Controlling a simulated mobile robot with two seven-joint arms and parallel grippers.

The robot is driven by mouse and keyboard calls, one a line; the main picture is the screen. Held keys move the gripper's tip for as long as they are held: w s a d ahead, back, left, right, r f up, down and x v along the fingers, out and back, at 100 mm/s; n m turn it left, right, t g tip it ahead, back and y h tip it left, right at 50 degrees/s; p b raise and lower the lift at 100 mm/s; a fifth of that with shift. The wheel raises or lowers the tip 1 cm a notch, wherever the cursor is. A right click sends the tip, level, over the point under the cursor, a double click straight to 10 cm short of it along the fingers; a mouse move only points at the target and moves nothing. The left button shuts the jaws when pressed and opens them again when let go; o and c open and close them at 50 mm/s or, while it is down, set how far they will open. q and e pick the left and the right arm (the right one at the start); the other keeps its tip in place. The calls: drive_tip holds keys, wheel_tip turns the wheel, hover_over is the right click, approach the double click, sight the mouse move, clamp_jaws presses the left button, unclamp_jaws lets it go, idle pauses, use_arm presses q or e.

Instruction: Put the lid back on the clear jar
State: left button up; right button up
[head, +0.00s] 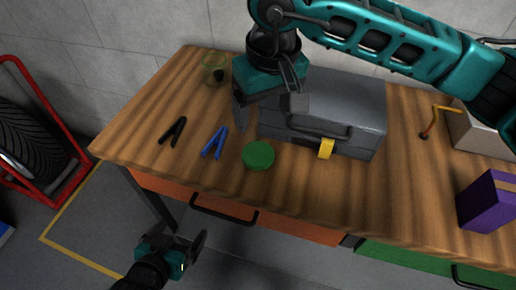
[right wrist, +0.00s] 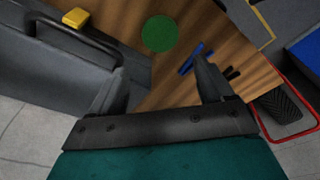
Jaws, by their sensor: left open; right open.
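The clear jar (head: 214,68) stands near the back left of the wooden bench, with something dark showing in or behind it. A round green lid (head: 258,155) lies flat on the bench in front of the grey toolbox; it also shows in the right wrist view (right wrist: 159,33). My left gripper (head: 190,252) is open and empty, low in front of the bench. The jar is not visible in the right wrist view.
A grey toolbox (head: 350,105) with a yellow latch (head: 326,148) stands right behind the lid. A black clip (head: 173,130) and a blue clip (head: 215,142) lie left of the lid. A purple box (head: 487,202) is at the right. The bench's left front is mostly clear.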

hover_over(258, 153)
drive_tip(key=s, duration=0.1)
drive_tip(key=f, duration=0.7)
drive_tip(key=shift+d+f, duration=0.25)
drive_tip(key=shift+f, duration=0.15)
drive_tip(key=shift+w+a+f+p, duration=0.1)
drive_tip(key=shift+w+f+p, duration=0.1)
drive_tip(key=shift+f, duration=1.05)
drive_tip(key=shift+w+a+f+p, duration=0.1)
drive_tip(key=shift+f+p, duration=0.05)
drive_tip(key=shift+f, duration=1.1)
drive_tip(key=shift+c, duration=0.4)
drive_tip(key=c, duration=0.6)
